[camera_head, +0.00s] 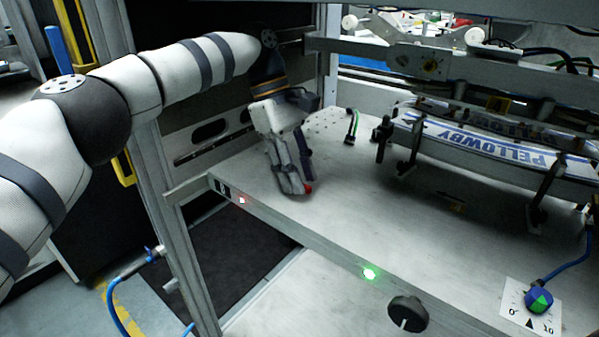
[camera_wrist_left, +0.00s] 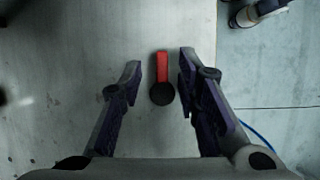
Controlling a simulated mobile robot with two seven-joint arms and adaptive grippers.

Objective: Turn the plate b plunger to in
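A small knob with a red bar handle (camera_wrist_left: 162,68) and a round black hub (camera_wrist_left: 162,93) sits on the light grey plate; I take it to be the plunger, though no label is readable. In the left wrist view the bar points up the picture. My left gripper (camera_wrist_left: 160,62) is open, with one finger on each side of the red bar and a gap to both. My right gripper is not in view.
Labels reading PELLOWBY (camera_head: 490,145) run along a rail at the right. A blue-green knob (camera_head: 539,300) stands at lower right. The plate's middle is bare.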

